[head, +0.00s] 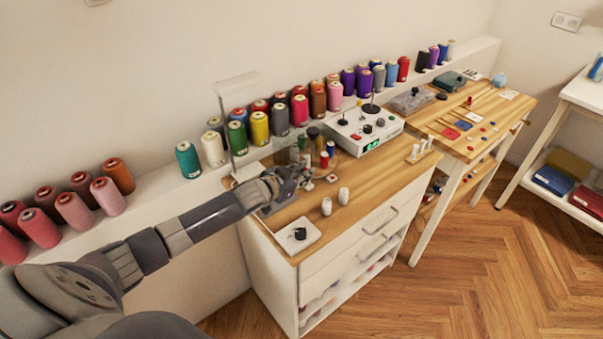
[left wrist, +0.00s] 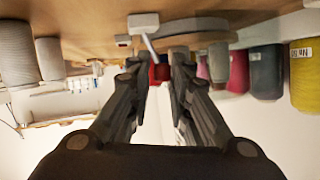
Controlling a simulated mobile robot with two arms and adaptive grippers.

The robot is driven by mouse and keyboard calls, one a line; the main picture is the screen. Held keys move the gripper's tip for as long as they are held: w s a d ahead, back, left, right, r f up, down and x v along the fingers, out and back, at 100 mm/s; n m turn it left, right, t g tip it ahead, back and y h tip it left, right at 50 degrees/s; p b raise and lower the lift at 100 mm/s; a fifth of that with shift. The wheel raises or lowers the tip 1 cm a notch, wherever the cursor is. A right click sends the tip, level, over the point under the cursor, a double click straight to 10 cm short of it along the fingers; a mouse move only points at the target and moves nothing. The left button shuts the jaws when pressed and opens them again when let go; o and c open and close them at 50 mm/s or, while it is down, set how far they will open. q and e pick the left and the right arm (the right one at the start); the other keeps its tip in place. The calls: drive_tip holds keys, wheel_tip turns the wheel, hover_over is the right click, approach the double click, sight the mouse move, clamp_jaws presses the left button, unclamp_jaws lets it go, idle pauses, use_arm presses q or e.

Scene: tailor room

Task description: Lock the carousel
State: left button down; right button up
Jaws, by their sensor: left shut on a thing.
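The carousel is a low round wooden disc with thread spools on it, partly hidden behind my left gripper (head: 304,178) in the head view. Its disc edge (left wrist: 205,38) shows upside down in the left wrist view. Blue and red spools (head: 328,152) stand on it. A pale lever (left wrist: 149,45) runs from a white block (left wrist: 143,23) beside the disc to between my left fingertips (left wrist: 158,66). My left gripper is shut on this lever, though the contact itself is hard to see. A small box with a red mark (head: 332,178) sits near it. My right gripper is not in view.
Two white cones (head: 326,206) stand just in front of my left gripper. A white plate with a black knob (head: 299,235) lies at the near corner. Many thread cones line the wall ledge.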

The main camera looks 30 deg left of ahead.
use_arm(q)
drive_tip(key=shift+f, duration=0.15)
drive_tip(key=shift+s+d+m+t+y+b, duration=0.2)
drive_tip(key=shift+d+m+t+y+b, duration=0.1)
drive_tip(key=shift+m+y, duration=0.15)
drive_tip(key=shift+s+d+f+m+t+y+b, duration=0.1)
drive_tip(key=shift+d+f+m+t+y+b, duration=0.15)
drive_tip(key=shift+m+b, duration=0.3)
drive_tip(key=m+b, duration=0.1)
drive_tip(key=d+m+t+y+b, duration=0.1)
drive_tip(key=shift+s+b, duration=0.2)
drive_tip(key=shift+b, duration=0.2)
drive_tip(key=shift+r+m+t+b, duration=0.1)
drive_tip(key=shift+m+t+b, duration=0.25)
drive_tip(key=shift+m, duration=0.05)
drive_tip(key=shift+r, duration=0.1)
